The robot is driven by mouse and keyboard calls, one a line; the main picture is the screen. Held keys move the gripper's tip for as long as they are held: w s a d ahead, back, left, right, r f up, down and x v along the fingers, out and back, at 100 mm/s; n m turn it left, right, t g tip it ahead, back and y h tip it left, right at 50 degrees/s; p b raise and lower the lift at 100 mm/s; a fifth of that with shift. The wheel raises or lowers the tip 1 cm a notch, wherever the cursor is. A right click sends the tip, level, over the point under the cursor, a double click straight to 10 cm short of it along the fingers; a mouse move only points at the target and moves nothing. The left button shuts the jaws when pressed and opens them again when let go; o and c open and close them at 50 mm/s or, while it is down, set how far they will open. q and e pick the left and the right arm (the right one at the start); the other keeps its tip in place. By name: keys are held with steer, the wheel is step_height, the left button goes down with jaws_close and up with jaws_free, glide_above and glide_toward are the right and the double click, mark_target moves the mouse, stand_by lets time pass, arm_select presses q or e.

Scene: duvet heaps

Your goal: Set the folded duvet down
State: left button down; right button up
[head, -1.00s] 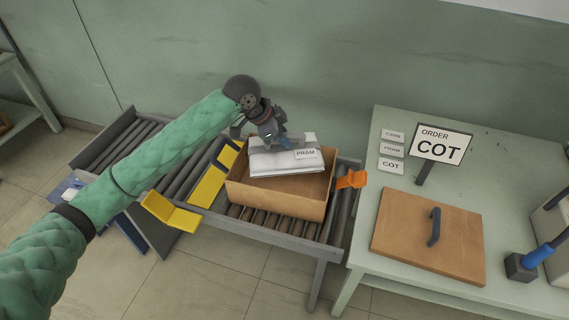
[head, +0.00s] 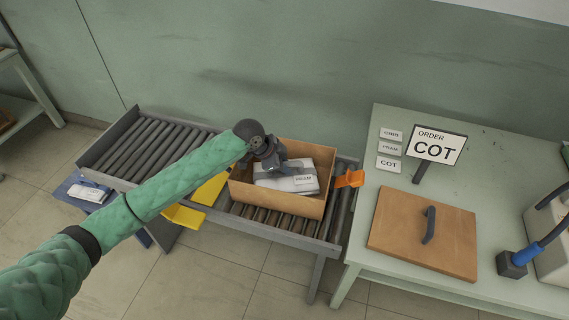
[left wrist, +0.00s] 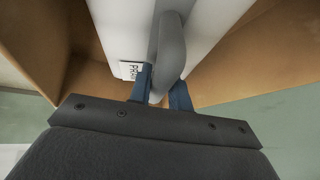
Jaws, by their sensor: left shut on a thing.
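The folded duvet (head: 288,187) is white with a grey band and a PRAM tag (head: 304,179). It is inside the open cardboard box (head: 275,202), below the rim and slightly tilted in the head view. My left gripper (head: 279,166) reaches in from above. In the left wrist view the blue fingers of my left gripper (left wrist: 161,88) are shut on the grey band of the duvet (left wrist: 215,40). Whether the duvet's underside touches the box floor is hidden. My right gripper is out of view.
The box stands on a roller conveyor (head: 150,148) with a yellow flap (head: 184,216) and an orange flap (head: 350,179). The green table (head: 500,190) at right holds a COT order sign (head: 436,147), tags and a brown lid (head: 400,236). Another tagged white item (head: 88,192) lies at left.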

arm_select(q)
steer(key=shift+f, duration=0.1)
steer(key=c, duration=1.3)
jaws_free()
steer(key=shift+a+r, duration=0.25)
steer(key=shift+r, duration=0.15)
steer(key=b+v, duration=0.3)
steer(key=v, duration=0.8)
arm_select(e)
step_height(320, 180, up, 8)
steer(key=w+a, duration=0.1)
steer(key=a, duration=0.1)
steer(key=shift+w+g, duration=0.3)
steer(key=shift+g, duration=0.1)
arm_select(q)
steer(key=shift+s+r, duration=0.1)
steer(key=shift+r, duration=0.05)
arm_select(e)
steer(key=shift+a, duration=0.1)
arm_select(q)
steer(key=shift+a, duration=0.1)
